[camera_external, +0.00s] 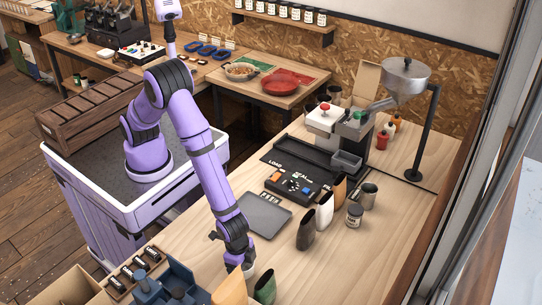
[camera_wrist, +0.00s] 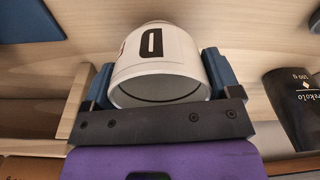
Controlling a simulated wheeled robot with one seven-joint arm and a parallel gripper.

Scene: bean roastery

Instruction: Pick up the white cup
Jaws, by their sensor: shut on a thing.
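The white cup (camera_wrist: 158,45) with black lettering fills the upper middle of the wrist view, its open rim facing the camera. The blue finger pads of my gripper (camera_wrist: 158,72) press on its left and right sides, so my gripper is shut on it. In the external view my gripper (camera_external: 238,258) points down at the near part of the wooden table, and only a small pale part of the cup (camera_external: 250,271) shows beside the fingers. I cannot tell whether the cup touches the table.
A green pouch (camera_external: 265,289) and an orange-brown pouch (camera_external: 231,290) stand close to my gripper. A blue device (camera_external: 172,281) is to the left. The table's right front is clear.

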